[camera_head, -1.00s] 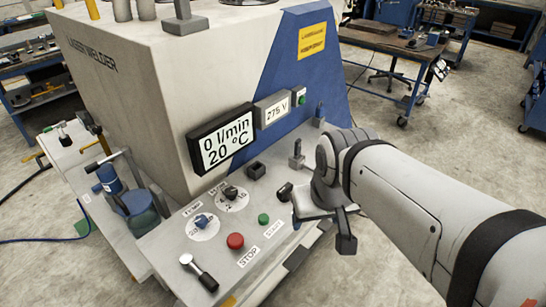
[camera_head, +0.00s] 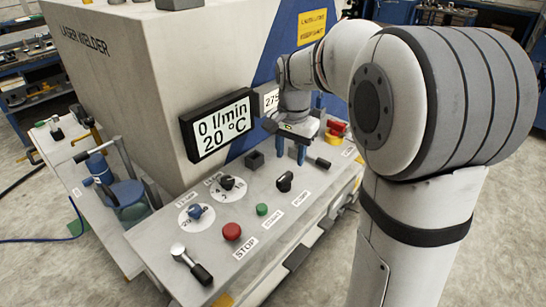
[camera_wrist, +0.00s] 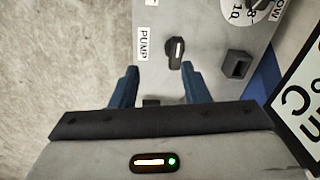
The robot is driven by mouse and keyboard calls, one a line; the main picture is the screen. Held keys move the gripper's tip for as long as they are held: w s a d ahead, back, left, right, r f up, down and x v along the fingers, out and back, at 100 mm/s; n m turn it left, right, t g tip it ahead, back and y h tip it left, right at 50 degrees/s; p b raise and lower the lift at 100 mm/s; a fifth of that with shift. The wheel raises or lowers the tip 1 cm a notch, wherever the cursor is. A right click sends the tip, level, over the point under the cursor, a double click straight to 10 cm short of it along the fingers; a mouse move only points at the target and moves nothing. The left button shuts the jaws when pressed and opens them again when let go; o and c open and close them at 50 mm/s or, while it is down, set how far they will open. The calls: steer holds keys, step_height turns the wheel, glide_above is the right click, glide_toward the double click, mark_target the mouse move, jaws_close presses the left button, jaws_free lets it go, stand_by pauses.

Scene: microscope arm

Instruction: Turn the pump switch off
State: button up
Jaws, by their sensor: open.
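The pump switch (camera_head: 285,181) is a small black knob on the sloping white control panel (camera_head: 215,268), beside its PUMP label. In the wrist view, the pump switch (camera_wrist: 176,50) lies just beyond the fingertips, nearer the right finger, with a pale line along it. My gripper (camera_head: 291,156) hangs over the panel behind the switch, blue fingers pointing down. In the wrist view my gripper (camera_wrist: 160,69) is open, with nothing seen held. I cannot tell whether a fingertip touches the panel. The display (camera_head: 219,124) reads 0 l/min and 20 °C.
A black square socket (camera_head: 255,160) sits left of my fingers. A red stop button (camera_head: 232,231), green start button (camera_head: 262,209) and two dials share the panel. A dark lever (camera_head: 322,163) and a red-and-yellow switch (camera_head: 336,130) stand to the right.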

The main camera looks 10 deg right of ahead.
steer(key=m+b, duration=0.1)
steer(key=m, duration=0.1)
glide_above(285, 176)
steer(key=shift+g, duration=0.3)
step_height(285, 176, down, 4)
steer(key=shift+f, duration=0.2)
step_height(285, 176, down, 7)
steer(key=shift+f, duration=0.2)
steer(key=shift+c, duration=0.3)
jaws_close()
